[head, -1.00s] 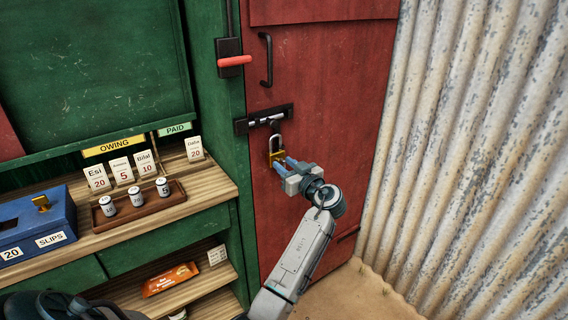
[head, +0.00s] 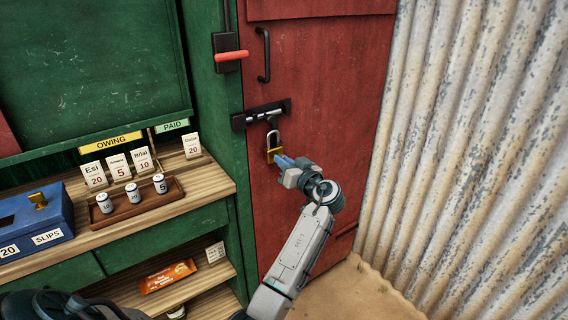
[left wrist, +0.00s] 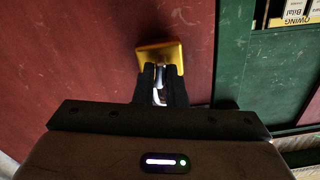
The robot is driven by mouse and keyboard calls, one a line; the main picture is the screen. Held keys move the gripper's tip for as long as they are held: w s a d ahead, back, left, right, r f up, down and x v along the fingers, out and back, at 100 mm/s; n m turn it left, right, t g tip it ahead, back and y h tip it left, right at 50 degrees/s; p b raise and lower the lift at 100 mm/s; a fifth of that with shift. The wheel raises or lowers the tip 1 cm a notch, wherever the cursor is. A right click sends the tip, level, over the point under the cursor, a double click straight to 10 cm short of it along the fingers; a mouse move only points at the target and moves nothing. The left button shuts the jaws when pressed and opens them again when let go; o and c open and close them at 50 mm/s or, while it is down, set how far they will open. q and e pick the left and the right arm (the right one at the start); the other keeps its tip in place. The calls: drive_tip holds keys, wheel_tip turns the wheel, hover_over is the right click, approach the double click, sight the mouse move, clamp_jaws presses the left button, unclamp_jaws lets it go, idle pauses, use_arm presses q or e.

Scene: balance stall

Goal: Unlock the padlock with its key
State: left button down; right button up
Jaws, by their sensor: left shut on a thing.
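The padlock has a brass body (head: 274,155) and a pale shackle (head: 272,138). It hangs from the dark bolt (head: 268,115) on the red door. I cannot tell whether the shackle is open or closed. In the left wrist view, the brass body (left wrist: 172,53) is just beyond the fingertips. My left gripper (head: 284,162) is at the padlock's lower front, its fingers (left wrist: 160,80) shut on a small silvery thing, apparently the key, mostly hidden between them. I cannot tell how far the key is in the lock. My right gripper is not in view.
A counter (head: 185,185) on the left bears a tray (head: 145,205) of small jars, name cards and a blue box (head: 35,225) with a brass piece on top. A door handle (head: 263,55) is above the bolt. Corrugated metal (head: 460,150) is at right.

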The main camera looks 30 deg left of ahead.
use_arm(q)
drive_tip(key=shift+w+f+m+p, duration=0.1)
drive_tip(key=shift+m+p, duration=1.35)
drive_tip(key=shift+m, duration=2.35)
drive_tip(key=shift+w+m+p, duration=0.1)
drive_tip(key=shift+m+p, duration=1.35)
drive_tip(key=shift+m, duration=2.35)
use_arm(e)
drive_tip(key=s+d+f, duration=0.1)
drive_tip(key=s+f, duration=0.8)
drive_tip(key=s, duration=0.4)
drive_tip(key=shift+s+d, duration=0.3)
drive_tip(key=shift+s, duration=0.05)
use_arm(q)
drive_tip(key=c, duration=1.5)
unclamp_jaws()
drive_tip(key=shift+d, duration=0.1)
